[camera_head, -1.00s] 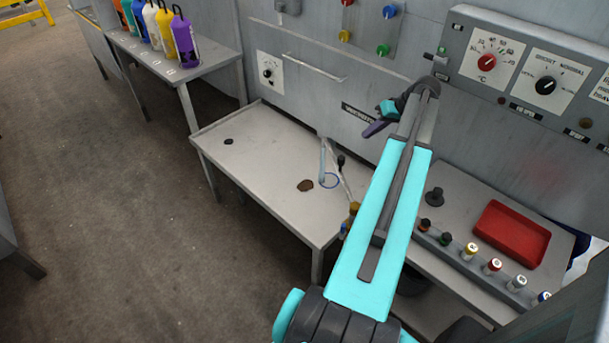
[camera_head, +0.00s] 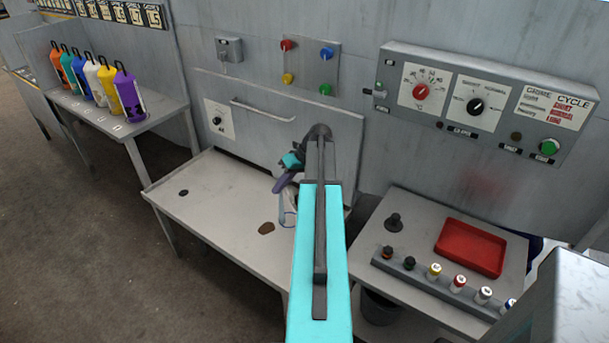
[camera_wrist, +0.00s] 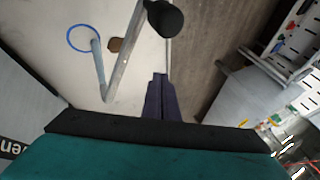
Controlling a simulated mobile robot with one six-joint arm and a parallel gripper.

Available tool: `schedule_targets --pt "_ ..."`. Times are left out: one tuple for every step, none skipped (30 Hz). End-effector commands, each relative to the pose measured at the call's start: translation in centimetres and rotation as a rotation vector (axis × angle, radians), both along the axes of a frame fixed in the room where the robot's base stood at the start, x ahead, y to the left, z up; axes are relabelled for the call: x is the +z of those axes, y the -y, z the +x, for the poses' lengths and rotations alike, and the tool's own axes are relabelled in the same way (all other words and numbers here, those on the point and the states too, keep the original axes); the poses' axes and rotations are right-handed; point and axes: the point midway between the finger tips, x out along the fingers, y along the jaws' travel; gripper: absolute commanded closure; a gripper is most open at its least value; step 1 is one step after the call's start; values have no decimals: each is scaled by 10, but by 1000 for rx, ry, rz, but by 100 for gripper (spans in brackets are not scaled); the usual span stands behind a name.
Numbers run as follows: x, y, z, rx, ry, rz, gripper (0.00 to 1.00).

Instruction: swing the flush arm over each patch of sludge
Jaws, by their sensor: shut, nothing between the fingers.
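A brown patch of sludge (camera_head: 266,228) lies on the grey table (camera_head: 215,228). A small dark spot (camera_head: 183,193) lies farther left; I cannot tell whether it is sludge or a drain. The flush arm (camera_head: 288,208) is a bent pale pipe, partly hidden behind my gripper and arm. In the wrist view the flush arm (camera_wrist: 103,75) shows with a blue ring (camera_wrist: 83,38) around its outlet end, beside the sludge (camera_wrist: 115,45), and a black knob (camera_wrist: 165,18). My gripper (camera_head: 280,186) is shut and empty; its fingertips (camera_wrist: 161,76) are just short of the knob in the picture.
A grey panel with a handle (camera_head: 262,110) stands behind the table. At right, a bench holds a red tray (camera_head: 470,247), a dark knob (camera_head: 394,222) and several capped vials (camera_head: 433,271). A control box (camera_head: 485,100) is above. Coloured bottles (camera_head: 128,95) stand on a left shelf.

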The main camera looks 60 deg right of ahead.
Motion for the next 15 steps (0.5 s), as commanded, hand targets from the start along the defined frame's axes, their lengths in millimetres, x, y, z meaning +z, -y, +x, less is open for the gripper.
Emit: schedule_targets --pt "-12 -21 12 32 -11 14 100" --pt "-18 -32 18 50 -17 21 100" --pt "-27 -46 25 73 -27 30 100" --pt "-34 -57 30 89 -34 37 100" --pt "-40 -69 35 107 -42 43 100" --pt "-49 -84 41 128 -52 51 100" --pt "-56 -96 45 145 -61 57 100" --pt "-63 -107 48 161 -70 63 100" --pt "-72 -123 52 183 -82 70 100" --pt "-78 -135 55 200 -91 75 100" --pt "-85 -146 57 215 -102 80 100" --pt "-94 -162 60 236 -115 87 100" --pt "-101 -174 61 252 -125 91 100" --pt "-108 -186 62 268 -137 95 100" --pt "-117 -202 63 288 -152 99 100"
